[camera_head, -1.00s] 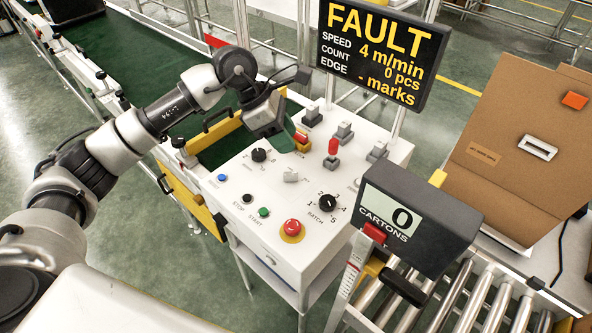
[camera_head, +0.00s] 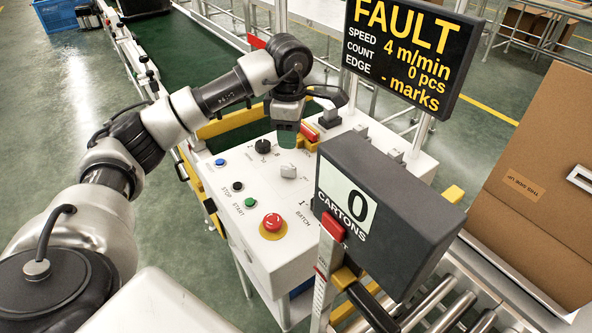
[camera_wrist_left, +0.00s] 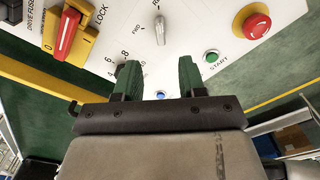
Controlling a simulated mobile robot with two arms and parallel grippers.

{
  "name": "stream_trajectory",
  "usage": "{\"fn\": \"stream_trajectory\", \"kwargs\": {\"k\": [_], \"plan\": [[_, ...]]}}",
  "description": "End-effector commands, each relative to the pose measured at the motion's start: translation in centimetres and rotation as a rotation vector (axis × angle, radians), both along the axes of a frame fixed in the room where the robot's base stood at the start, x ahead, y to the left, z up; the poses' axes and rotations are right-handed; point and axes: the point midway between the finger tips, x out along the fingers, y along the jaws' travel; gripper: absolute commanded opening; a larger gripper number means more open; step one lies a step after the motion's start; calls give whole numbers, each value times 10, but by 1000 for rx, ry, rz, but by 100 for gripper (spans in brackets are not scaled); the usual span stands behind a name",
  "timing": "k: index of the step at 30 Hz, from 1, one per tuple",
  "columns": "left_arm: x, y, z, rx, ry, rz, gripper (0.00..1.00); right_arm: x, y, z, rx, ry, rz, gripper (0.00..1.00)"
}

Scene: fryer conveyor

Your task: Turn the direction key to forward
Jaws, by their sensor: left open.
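The direction key (camera_head: 288,171) is a small light-grey knob on the white control panel (camera_head: 238,175). It also shows in the left wrist view (camera_wrist_left: 160,28), upright in the picture, with an "FWD" label to its left. My left gripper (camera_head: 287,137) hangs over the panel just behind the key and is apart from it. In the left wrist view its two green fingers (camera_wrist_left: 160,76) are spread and empty, with the key beyond their tips. My right gripper is not in view.
A black knob (camera_head: 263,146), a green start button (camera_head: 250,202) and a red emergency button (camera_head: 272,223) surround the key. A red-handled lock switch (camera_wrist_left: 68,33) is nearby. The cartons counter (camera_head: 389,201) hides the panel's right part. A fault display (camera_head: 400,52) stands behind.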

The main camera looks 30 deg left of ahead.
Motion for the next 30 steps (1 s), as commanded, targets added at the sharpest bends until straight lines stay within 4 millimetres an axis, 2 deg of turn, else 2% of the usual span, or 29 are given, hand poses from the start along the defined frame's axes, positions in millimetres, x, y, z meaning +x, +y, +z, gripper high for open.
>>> {"fn": "stream_trajectory", "kwargs": {"k": [9, 15, 19, 27, 30], "plan": [[-1, 1, -60, 0, 5, 0, 40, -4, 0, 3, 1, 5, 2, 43], [-1, 0, -86, -1, 2, 0, 40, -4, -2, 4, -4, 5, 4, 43], [-1, 0, -93, 0, 1, 0, 40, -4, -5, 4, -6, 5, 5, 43], [-1, 0, -94, 0, 0, 0, 40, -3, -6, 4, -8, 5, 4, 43], [0, 0, -94, 0, 0, 0, 27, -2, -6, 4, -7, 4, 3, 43]]}}
